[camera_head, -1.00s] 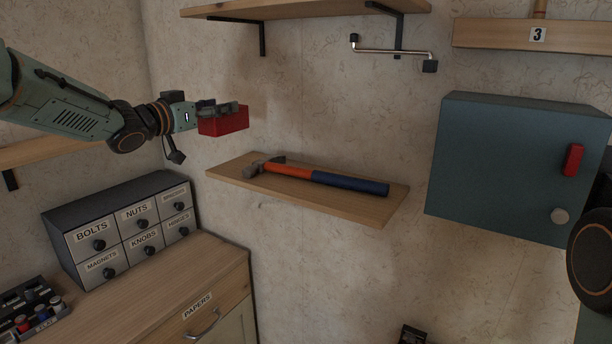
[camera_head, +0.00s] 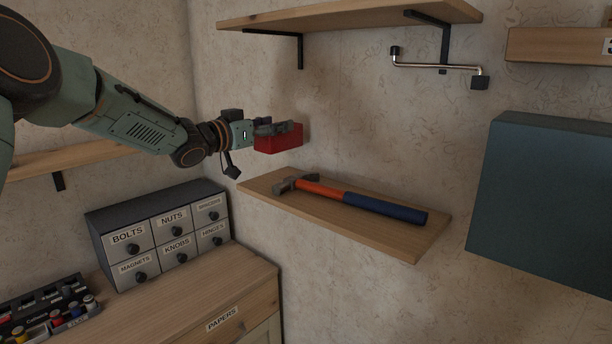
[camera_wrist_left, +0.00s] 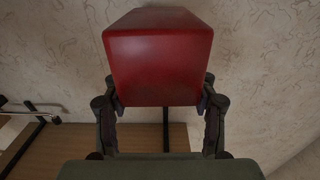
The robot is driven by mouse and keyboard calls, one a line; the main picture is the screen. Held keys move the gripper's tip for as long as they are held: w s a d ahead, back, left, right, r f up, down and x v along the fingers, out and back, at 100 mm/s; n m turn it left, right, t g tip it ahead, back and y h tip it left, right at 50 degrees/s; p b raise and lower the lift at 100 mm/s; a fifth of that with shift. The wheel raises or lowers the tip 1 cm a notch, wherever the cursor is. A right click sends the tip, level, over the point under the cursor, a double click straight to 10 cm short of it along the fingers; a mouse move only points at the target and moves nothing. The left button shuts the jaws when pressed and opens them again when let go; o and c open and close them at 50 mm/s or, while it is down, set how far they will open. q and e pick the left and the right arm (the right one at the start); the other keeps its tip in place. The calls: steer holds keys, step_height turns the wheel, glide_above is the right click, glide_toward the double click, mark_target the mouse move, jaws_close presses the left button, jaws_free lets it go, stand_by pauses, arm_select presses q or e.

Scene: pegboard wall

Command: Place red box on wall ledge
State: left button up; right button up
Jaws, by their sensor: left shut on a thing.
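The red box (camera_head: 279,139) is held in my left gripper (camera_head: 272,127), above the left end of a wooden wall ledge (camera_head: 411,243). A gap shows between the box and the ledge. In the left wrist view the red box (camera_wrist_left: 158,62) sits between the two fingers of my left gripper (camera_wrist_left: 160,108), which are shut on it. A hammer (camera_head: 318,188) with an orange and blue handle lies along the ledge, its head toward the left end. My right gripper is not in view.
A higher shelf (camera_head: 340,14) on black brackets hangs above, with a metal crank-like bar (camera_head: 437,66) below it. A blue-grey cabinet (camera_head: 548,195) is at the right. A labelled drawer unit (camera_head: 160,235) stands on a wooden cabinet (camera_head: 235,290) at lower left.

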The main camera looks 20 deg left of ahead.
arm_select(q)
steer(key=f, duration=0.3)
steer(key=a+f, duration=0.1)
steer(key=f, duration=0.1)
steer(key=shift+w, duration=0.35)
steer(key=f, duration=0.2)
steer(key=shift+s+d+f, duration=0.25)
steer(key=shift+d+f, duration=0.05)
steer(key=shift+d, duration=0.05)
steer(key=shift+s, duration=0.15)
steer(key=shift+a+f, duration=0.1)
steer(key=shift+a, duration=0.1)
steer(key=o, duration=0.9)
steer(key=shift+w+a+f, duration=0.1)
steer(key=shift+w+f, duration=0.15)
steer(key=shift+w, duration=0.1)
steer(key=shift+o, duration=1.4)
steer(key=shift+d+r, duration=0.1)
steer(key=shift+d, duration=0.1)
steer(key=shift+s+r, duration=0.2)
steer(key=shift+s, duration=0.1)
steer(key=shift+s+a+f, duration=0.1)
steer(key=shift+a+f, duration=0.1)
steer(key=shift+a, duration=0.15)
steer(key=v, duration=1.1)
steer(key=shift+p, duration=0.3)
